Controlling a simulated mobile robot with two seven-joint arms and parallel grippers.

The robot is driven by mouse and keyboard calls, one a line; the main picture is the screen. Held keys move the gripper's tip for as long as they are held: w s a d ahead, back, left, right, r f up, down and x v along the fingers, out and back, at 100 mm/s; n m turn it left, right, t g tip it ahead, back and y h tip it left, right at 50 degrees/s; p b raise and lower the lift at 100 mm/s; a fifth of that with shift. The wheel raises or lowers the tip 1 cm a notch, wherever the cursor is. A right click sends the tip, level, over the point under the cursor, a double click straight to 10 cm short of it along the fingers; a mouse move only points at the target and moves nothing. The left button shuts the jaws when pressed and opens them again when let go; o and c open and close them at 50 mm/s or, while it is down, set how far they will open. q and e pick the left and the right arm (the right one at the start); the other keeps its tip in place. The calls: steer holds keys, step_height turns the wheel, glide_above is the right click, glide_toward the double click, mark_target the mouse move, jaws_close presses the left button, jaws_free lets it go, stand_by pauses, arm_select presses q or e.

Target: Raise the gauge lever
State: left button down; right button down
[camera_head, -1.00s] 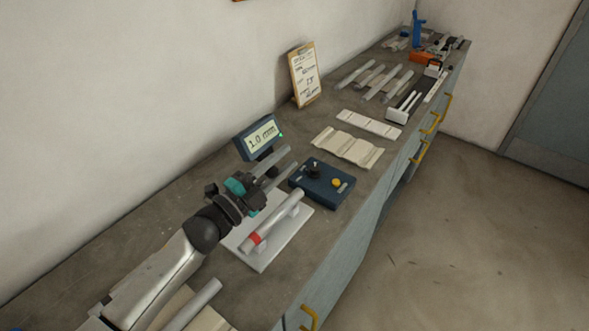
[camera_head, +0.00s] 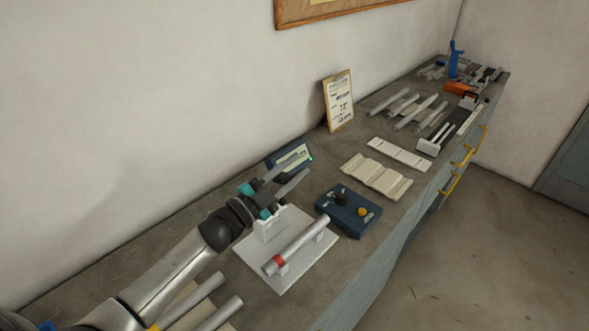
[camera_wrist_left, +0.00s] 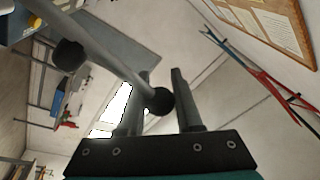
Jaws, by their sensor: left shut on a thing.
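The gauge has a dark blue display box (camera_head: 290,157) at the wall side of the bench, partly covered by my left gripper (camera_head: 290,173). In the left wrist view a grey lever rod (camera_wrist_left: 105,52) runs down from the upper left to a black ball knob (camera_wrist_left: 158,101). The knob sits between the fingers of my left gripper (camera_wrist_left: 162,100), which is shut on it. In the head view the lever is hidden behind the gripper. A white base plate (camera_head: 290,284) with a grey tube (camera_head: 300,243) banded in red lies beside the gripper. My right gripper is not in view.
A dark blue control box (camera_head: 349,210) with a black knob and yellow button stands right of the plate. Beyond it are cream trays (camera_head: 377,176), several grey tubes and a clipboard (camera_head: 339,100) against the wall. The bench's front edge is at right.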

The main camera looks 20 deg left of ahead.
arm_select(q)
steer(key=shift+a+r, duration=0.15)
steer(key=shift+a, duration=0.05)
steer(key=c, duration=0.6)
jaws_free()
steer(key=shift+s+a+f, duration=0.1)
steer(key=shift+s+f, duration=0.15)
steer(key=shift+s, duration=0.1)
steer(key=b+v, duration=0.2)
steer(key=v, duration=1.2)
steer(key=shift+s+a, duration=0.1)
steer(key=shift+s, duration=0.05)
